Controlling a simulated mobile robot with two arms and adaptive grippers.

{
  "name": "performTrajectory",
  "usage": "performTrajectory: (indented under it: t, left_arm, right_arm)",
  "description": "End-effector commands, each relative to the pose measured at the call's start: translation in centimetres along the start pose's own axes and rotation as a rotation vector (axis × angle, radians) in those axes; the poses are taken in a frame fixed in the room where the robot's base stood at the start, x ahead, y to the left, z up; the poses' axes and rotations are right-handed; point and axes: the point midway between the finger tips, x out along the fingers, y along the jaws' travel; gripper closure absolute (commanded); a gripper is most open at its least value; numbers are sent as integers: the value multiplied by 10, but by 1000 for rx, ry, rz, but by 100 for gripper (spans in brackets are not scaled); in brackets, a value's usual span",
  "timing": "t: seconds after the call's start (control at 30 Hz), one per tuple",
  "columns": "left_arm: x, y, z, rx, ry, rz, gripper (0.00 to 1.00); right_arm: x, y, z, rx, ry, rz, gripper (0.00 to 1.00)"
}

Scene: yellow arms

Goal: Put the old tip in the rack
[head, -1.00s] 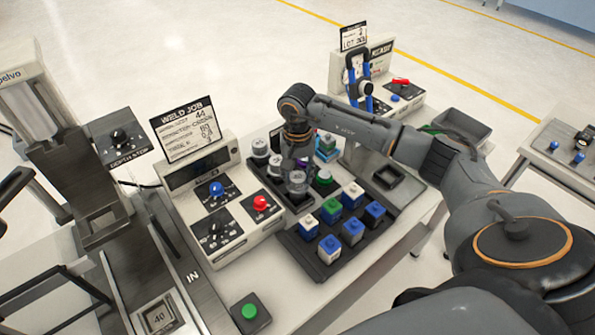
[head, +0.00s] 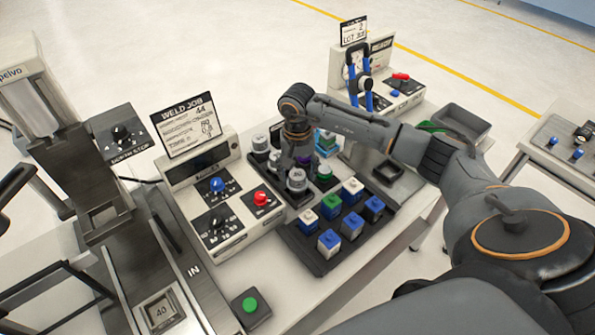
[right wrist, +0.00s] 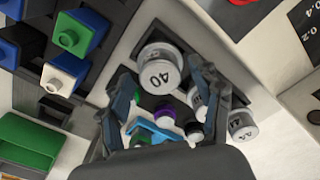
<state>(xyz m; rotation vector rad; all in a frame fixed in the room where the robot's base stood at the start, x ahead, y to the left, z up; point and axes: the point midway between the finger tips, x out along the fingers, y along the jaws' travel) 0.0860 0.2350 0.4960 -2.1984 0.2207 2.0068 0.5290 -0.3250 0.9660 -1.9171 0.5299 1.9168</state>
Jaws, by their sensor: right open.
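A metallic tip marked 40 (head: 297,178) stands upright in the near corner of the black tip rack (head: 304,200). The tip also shows in the right wrist view (right wrist: 161,70), just past my fingertips. My right gripper (head: 298,160) is directly above this tip, fingers pointing down. In the right wrist view the right gripper (right wrist: 165,95) has its fingers apart, with no tip held between them. Other tips stand in the rack: a grey one (head: 260,143), one with a green collar (head: 323,172) and a purple one, partly hidden by the gripper.
A black tray (head: 317,262) with several blue, white and green blocks lies in front of the rack. The weld controller (head: 200,172) with its job card stands left, beside the press (head: 75,180). An empty black dish (head: 388,173) is right of the rack.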

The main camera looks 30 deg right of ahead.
Motion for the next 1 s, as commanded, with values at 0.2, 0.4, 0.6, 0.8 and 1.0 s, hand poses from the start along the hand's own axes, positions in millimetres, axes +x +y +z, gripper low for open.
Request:
performTrajectory:
  t: [0.2,0.4,0.6,0.8,1.0]
  left_arm:
    - [16,0,1,0,1,0,34]
    - [31,0,2,0,1,0,34]
    - [39,1,3,0,1,0,34]
    - [40,0,3,0,1,0,34]
    - [40,0,3,0,1,0,34]
  right_arm:
    - [-33,-1,-2,-1,7,-4,36]
    - [-77,0,-1,0,6,-3,36]
    - [-109,0,-1,0,3,-2,36]
    - [-121,0,0,0,0,-1,36]
    - [-122,0,0,0,0,0,36]
